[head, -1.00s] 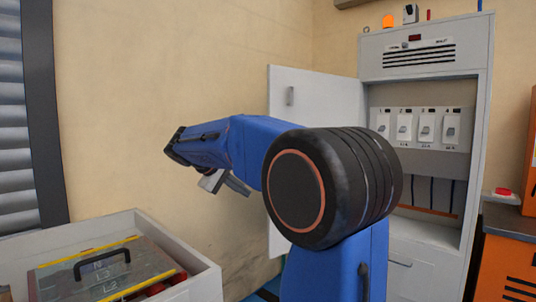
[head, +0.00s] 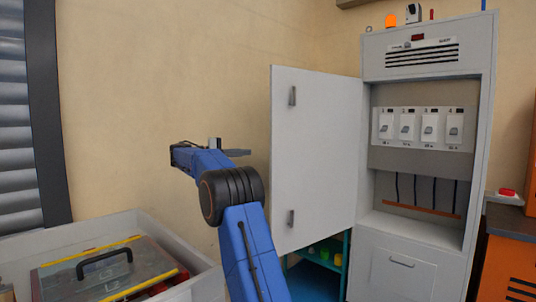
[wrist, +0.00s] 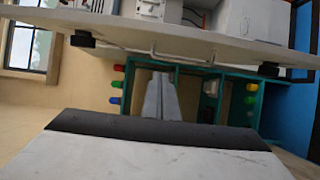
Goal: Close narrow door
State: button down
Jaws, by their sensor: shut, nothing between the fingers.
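The narrow door (head: 315,150) is a light grey panel on the left side of the tall grey cabinet (head: 487,150). It stands swung open to the left, with two small fittings on the face I see. My gripper (head: 245,153) is left of the door's free edge, its fingers pointing toward it, with a small gap in the picture. In the wrist view my fingers (wrist: 160,98) are together and empty. A pale panel with a bar handle and dark blocks, which looks like the door (wrist: 225,45), runs edge-on across the top beyond the fingertips.
Inside the cabinet is a row of white breakers (head: 420,128). A teal shelf (head: 318,272) with coloured items stands behind and below the door. A grey bin (head: 200,285) holding a lidded case (head: 105,270) is at lower left. An orange unit (head: 512,265) stands at right.

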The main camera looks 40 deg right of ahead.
aim_at(271, 152)
jog(key=shift+s+d, duration=1.9)
jog(key=shift+d, duration=0.3)
jog(key=shift+s+d, duration=1.9)
jog(key=shift+d, duration=0.25)
